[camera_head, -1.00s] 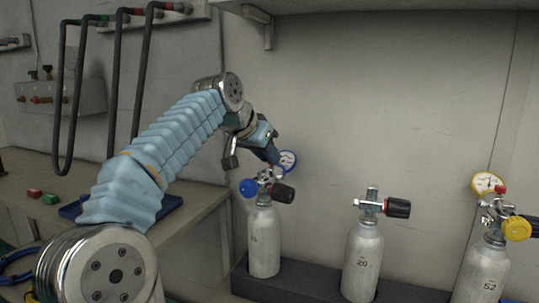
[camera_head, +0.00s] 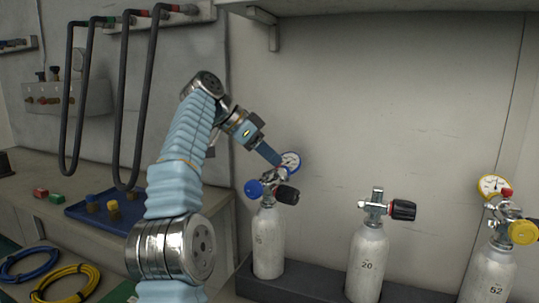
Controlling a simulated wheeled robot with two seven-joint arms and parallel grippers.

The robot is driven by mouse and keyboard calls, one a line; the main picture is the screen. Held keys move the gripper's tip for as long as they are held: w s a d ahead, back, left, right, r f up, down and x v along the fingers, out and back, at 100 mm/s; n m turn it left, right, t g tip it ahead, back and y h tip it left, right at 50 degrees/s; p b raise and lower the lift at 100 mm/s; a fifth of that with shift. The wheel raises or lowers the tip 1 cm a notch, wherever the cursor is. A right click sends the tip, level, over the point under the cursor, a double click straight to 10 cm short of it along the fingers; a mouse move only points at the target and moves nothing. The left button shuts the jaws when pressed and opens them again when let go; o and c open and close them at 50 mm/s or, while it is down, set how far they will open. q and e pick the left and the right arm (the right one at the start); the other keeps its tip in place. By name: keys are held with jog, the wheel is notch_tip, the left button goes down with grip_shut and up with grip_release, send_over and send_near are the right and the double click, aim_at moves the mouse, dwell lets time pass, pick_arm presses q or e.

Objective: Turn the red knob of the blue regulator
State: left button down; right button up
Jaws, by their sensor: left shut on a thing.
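The blue regulator sits on top of the left grey cylinder (camera_head: 268,243). It shows a blue round body (camera_head: 254,189), a blue-rimmed gauge (camera_head: 290,161) and metal fittings. A black valve handle (camera_head: 287,194) is beside it. My left gripper (camera_head: 273,158) reaches down from the upper left, its fingertips just above the fittings and left of the gauge. It is shut on the regulator's red knob, which the fingers hide. My right gripper is not in view.
A middle cylinder (camera_head: 367,262) with a black-handled valve stands to the right. A cylinder (camera_head: 488,275) with a yellow regulator (camera_head: 523,232) and red knob (camera_head: 507,193) is at the far right. A blue tray (camera_head: 84,213) and coiled hoses (camera_head: 66,283) lie left.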

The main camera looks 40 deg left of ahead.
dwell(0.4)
pick_arm(q)
jog(key=c, duration=1)
grip_release()
